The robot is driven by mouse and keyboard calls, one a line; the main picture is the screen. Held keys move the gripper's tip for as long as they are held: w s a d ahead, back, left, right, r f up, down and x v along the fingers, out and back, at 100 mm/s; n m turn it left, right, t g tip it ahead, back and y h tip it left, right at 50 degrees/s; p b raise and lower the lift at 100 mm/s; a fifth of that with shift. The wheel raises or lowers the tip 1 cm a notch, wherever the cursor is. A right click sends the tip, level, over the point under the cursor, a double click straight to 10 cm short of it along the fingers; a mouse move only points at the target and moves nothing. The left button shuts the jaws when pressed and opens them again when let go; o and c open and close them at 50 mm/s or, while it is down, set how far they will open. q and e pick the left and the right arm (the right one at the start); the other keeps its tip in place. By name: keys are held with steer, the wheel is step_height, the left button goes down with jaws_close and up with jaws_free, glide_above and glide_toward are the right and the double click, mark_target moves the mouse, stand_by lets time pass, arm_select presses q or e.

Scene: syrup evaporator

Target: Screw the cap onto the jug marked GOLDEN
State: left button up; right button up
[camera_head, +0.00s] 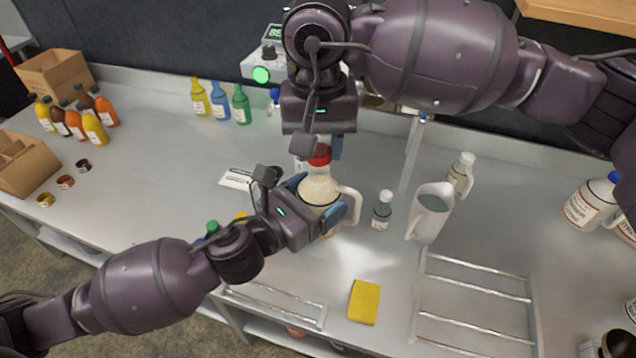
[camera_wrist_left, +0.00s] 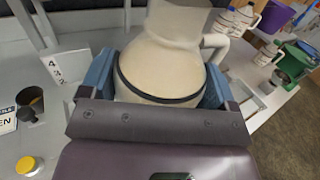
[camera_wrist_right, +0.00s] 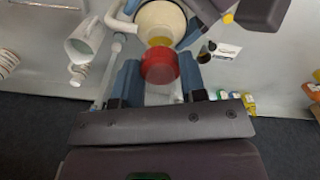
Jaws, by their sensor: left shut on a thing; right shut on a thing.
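The cream jug (camera_head: 322,189) with a side handle stands upright at mid-counter; it also fills the top of the left wrist view (camera_wrist_left: 165,65). No GOLDEN marking is readable on it. My left gripper (camera_head: 318,203) is shut around its body, with blue fingers on both sides. The red cap (camera_head: 320,155) is right at the top of the jug's neck; it shows between the blue fingers in the right wrist view (camera_wrist_right: 160,65). My right gripper (camera_head: 318,148) is shut on the cap from above. I cannot tell whether the threads are engaged.
A yellow sponge (camera_head: 364,301) and a wire rack (camera_head: 474,300) lie in front. Colored bottles (camera_head: 220,101) stand behind left. The left counter middle is largely clear.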

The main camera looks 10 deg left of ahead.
arm_select(q)
steer(key=shift+r, duration=0.1)
stand_by(0.3)
arm_select(e)
steer(key=shift+f, duration=0.9)
steer(key=shift+f, duration=0.6)
